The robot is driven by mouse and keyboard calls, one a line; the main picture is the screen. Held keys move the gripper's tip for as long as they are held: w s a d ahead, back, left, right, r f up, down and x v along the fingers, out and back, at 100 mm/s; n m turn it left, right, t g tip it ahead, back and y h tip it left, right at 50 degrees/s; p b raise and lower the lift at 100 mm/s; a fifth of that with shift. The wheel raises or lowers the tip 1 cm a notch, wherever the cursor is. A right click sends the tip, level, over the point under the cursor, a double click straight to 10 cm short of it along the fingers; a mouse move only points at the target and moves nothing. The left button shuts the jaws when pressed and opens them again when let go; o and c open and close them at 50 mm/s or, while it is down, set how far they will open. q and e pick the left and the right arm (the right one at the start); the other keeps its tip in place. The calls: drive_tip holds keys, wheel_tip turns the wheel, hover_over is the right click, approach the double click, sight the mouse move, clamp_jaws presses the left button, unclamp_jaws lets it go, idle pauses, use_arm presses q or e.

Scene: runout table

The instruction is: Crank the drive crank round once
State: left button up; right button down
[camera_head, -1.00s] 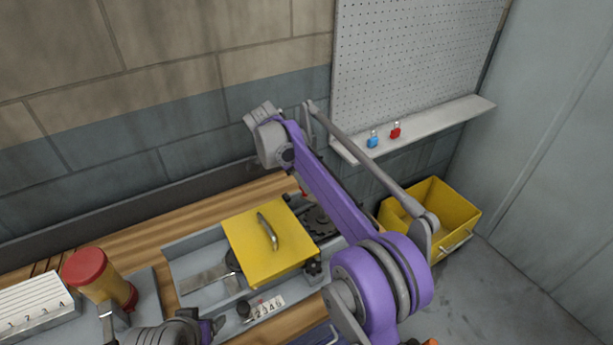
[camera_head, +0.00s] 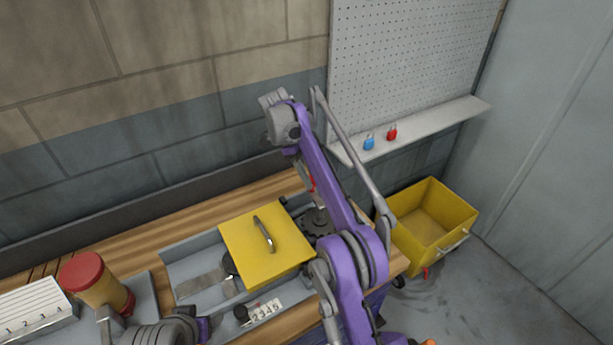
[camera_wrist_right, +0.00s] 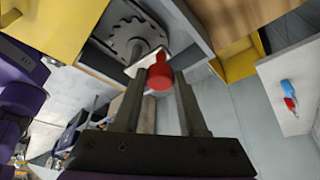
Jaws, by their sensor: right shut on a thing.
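The drive crank's red knob (camera_wrist_right: 160,76) is between the fingertips of my right gripper (camera_wrist_right: 158,82) in the right wrist view, and the gripper is shut on it. Behind the knob is a pale crank arm (camera_wrist_right: 146,62), by a dark toothed wheel (camera_wrist_right: 130,34). In the head view a bit of the red knob (camera_head: 312,184) shows beside my purple right arm, which hides most of the crank and the right gripper. The toothed wheel (camera_head: 317,222) partly shows right of the yellow cover. A part of my left arm shows at the bottom edge; its gripper does not.
The yellow cover (camera_head: 240,236) with a handle sits over the grey tray (camera_head: 183,268). A red-lidded jar (camera_head: 85,275) stands at left. Blue (camera_head: 369,143) and red (camera_head: 391,133) padlocks are on the wall shelf (camera_head: 440,128). A yellow bin (camera_head: 450,208) is at right.

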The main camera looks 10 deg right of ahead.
drive_tip(key=shift+s+f, duration=0.1)
drive_tip(key=shift+f, duration=0.05)
idle(0.3)
drive_tip(key=c, duration=0.8)
unclamp_jaws()
drive_tip(key=o, duration=0.4)
drive_tip(key=shift+s+d, duration=0.1)
drive_tip(key=shift+c, duration=0.2)
